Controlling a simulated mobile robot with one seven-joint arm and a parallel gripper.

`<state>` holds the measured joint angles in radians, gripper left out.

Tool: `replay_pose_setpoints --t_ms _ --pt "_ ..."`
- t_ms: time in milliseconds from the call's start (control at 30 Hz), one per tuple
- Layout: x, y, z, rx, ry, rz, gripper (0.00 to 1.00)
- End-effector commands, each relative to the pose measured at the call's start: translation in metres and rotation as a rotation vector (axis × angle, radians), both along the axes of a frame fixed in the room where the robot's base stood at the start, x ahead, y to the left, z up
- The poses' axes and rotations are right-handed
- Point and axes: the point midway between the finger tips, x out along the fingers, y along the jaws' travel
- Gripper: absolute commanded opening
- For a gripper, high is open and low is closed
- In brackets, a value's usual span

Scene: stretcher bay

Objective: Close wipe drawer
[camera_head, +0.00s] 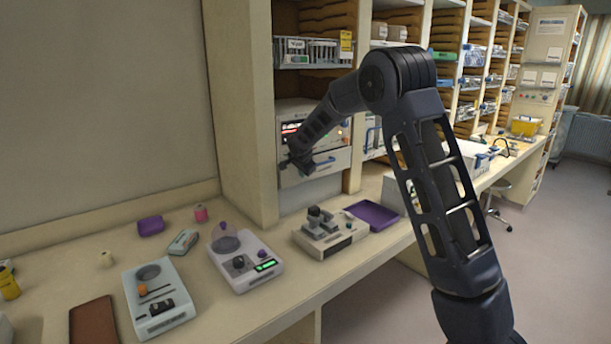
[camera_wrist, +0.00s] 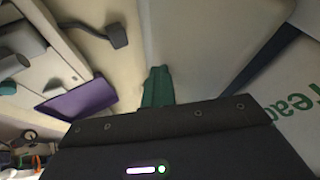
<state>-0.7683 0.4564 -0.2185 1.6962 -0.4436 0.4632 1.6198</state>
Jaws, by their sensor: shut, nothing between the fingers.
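A pale drawer-like front (camera_head: 330,166) sits low in the cabinet bay, under a panel with a red display. I take it for the wipe drawer, but cannot tell whether it is fully in. My gripper (camera_head: 300,167) is at its left part, in front of it; I cannot tell whether they touch. In the wrist view the green fingertips (camera_wrist: 158,86) are together with nothing between them. A pale surface with green lettering (camera_wrist: 300,105) is close on the right there, only partly in view.
A purple tray (camera_head: 373,215) and a grey instrument (camera_head: 329,238) stand on the counter below the bay. A white device with a green display (camera_head: 245,265) is further left. A wire basket (camera_head: 308,53) is on the shelf above. My arm hides part of the shelving.

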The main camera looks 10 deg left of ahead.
Motion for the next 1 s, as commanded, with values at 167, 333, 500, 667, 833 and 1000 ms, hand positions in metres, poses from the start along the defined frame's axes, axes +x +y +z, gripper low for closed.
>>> replay_pose_setpoints --t_ms 167,333,500,667,833,1000 --pt "0.003 0.003 0.002 0.007 -0.008 0.005 0.0" --pt "0.003 0.004 0.003 0.009 -0.01 0.006 0.0" --pt "-0.006 -0.005 0.003 0.008 -0.009 0.005 0.0" --pt "-0.027 -0.025 0.003 0.004 -0.004 0.003 0.0" --pt "-0.047 -0.03 0.026 0.006 -0.005 0.003 0.0" --pt "-0.065 -0.032 0.05 0.004 -0.004 0.002 0.0"
